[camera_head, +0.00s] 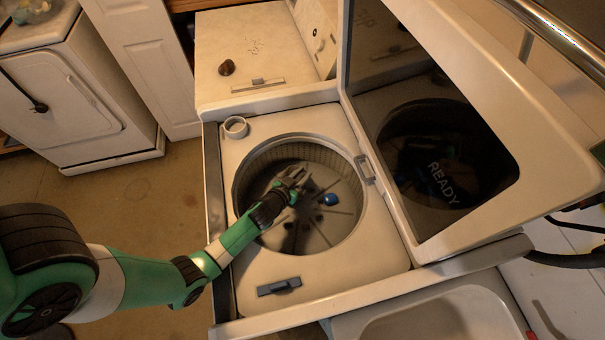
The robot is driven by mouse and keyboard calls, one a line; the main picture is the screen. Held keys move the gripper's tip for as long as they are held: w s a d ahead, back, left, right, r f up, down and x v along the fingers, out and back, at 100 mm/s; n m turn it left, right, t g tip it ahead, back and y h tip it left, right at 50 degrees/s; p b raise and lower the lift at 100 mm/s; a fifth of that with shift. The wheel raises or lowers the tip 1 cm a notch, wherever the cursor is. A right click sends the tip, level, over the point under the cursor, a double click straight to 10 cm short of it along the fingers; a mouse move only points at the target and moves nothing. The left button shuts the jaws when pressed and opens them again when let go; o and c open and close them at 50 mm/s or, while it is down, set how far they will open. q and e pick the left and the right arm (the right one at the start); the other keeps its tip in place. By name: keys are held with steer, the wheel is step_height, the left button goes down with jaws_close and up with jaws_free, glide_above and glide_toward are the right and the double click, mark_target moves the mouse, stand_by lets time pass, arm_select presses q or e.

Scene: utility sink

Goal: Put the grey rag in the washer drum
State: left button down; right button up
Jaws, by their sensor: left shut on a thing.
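The washer drum (300,232) is open in the white washer's top, with its lid raised to the right. My left gripper (295,178) reaches in from the left over the drum opening, inside its rim. My right gripper is out of view.
A blue item (329,199) and small dark bits lie in the drum. The raised lid (540,120) has a dark window reading READY. A white basin (440,318) is at the front; another white appliance (70,85) stands at the far left.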

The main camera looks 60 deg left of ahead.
arm_select(q)
steer(key=shift+f, duration=0.2)
steer(key=c, duration=0.6)
jaws_free()
steer(key=shift+c, duration=0.2)
steer(key=shift+s+d+r+p, duration=0.1)
steer(key=shift+s+r+p, duration=0.05)
steer(key=shift+r+p, duration=0.3)
steer(key=shift+s+d+r+p, duration=0.1)
steer(key=shift+r+p, duration=0.35)
steer(key=v, duration=0.6)
steer(key=shift+s+d, duration=0.15)
steer(key=shift+s, duration=0.2)
steer(key=shift+r, duration=0.1)
